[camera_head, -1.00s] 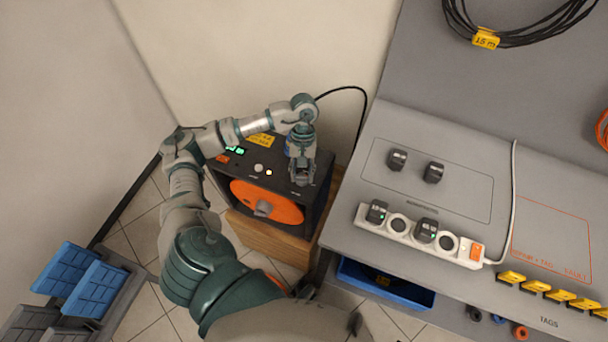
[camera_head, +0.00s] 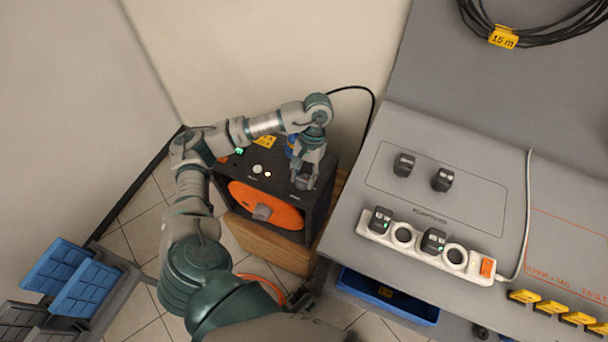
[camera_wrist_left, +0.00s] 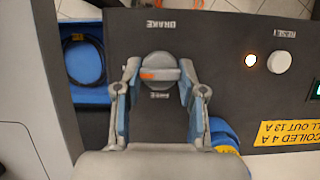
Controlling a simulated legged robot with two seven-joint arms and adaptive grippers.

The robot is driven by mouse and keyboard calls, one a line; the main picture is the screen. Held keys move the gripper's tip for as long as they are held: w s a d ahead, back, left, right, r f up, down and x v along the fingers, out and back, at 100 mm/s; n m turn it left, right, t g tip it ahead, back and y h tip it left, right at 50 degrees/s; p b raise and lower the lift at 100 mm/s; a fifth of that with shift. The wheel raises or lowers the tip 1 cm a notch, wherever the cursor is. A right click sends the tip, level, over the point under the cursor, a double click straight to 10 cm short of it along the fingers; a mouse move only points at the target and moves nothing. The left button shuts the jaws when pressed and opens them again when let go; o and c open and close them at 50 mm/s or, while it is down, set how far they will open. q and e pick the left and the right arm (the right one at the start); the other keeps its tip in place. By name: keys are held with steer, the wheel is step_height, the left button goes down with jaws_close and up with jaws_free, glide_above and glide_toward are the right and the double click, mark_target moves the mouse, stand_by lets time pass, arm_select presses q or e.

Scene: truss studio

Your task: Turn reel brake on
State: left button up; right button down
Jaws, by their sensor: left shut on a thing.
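The reel unit is a dark box (camera_head: 322,205) with an orange reel (camera_head: 262,207) on its front. The brake knob (camera_wrist_left: 160,68) is a round grey knob with a raised bar across it and an orange mark at the bar's left end in the left wrist view. A BRAKE label (camera_wrist_left: 154,24) and a FREE label are on opposite sides of it. My left gripper (camera_head: 303,184) is over the box's right part. In the left wrist view, its fingertips (camera_wrist_left: 159,72) are shut on the knob, one at each side. My right gripper is not in view.
A white RESET button (camera_wrist_left: 279,62) and a lit lamp (camera_wrist_left: 250,59) are beside the brake. A bench with a power strip (camera_head: 425,244) and adapters stands to the right. A blue bin (camera_head: 388,298) sits below it. Blue cases (camera_head: 85,288) are at lower left.

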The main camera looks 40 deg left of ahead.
arm_select(q)
steer(key=o, duration=1.1)
steer(key=shift+s, duration=0.1)
steer(key=shift+o, duration=0.2)
steer(key=shift+d, duration=0.1)
steer(key=shift+r, duration=0.25)
steer(key=v, duration=1.1)
steer(key=shift+r, duration=0.2)
